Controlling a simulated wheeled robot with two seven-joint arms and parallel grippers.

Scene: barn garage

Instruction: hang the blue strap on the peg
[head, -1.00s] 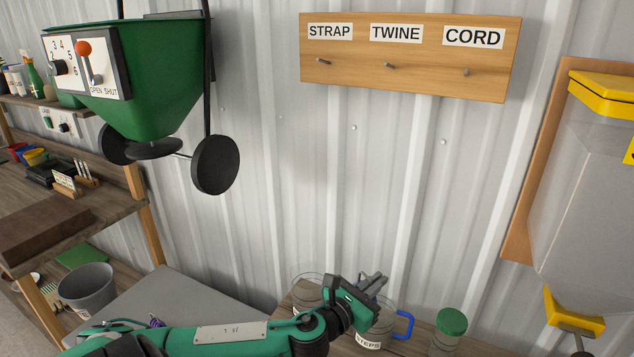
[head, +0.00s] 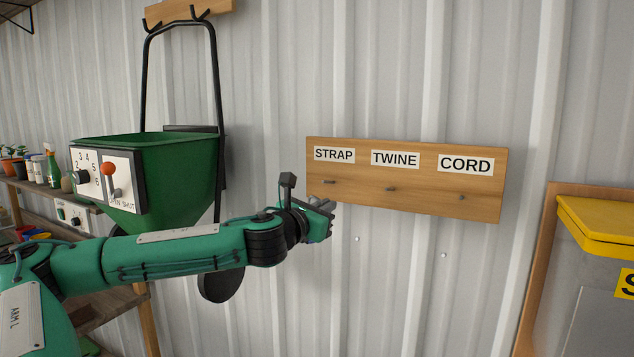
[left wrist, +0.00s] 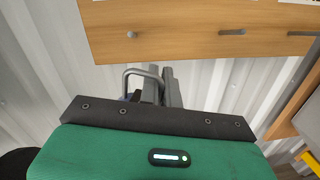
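A wooden board (head: 420,203) on the wall carries three short grey pegs under the labels STRAP, TWINE and CORD. The peg under STRAP (head: 329,182) is bare. My left gripper (head: 326,208) is just below and left of that peg, in front of the board's lower left corner. A small dark bluish patch shows beside the fingers, too small to identify. I cannot make out the blue strap clearly. My right gripper is out of view.
A green spreader (head: 170,180) with a black handle frame hangs at the left, behind my left arm. A yellow-lidded bin (head: 600,232) stands at the right.

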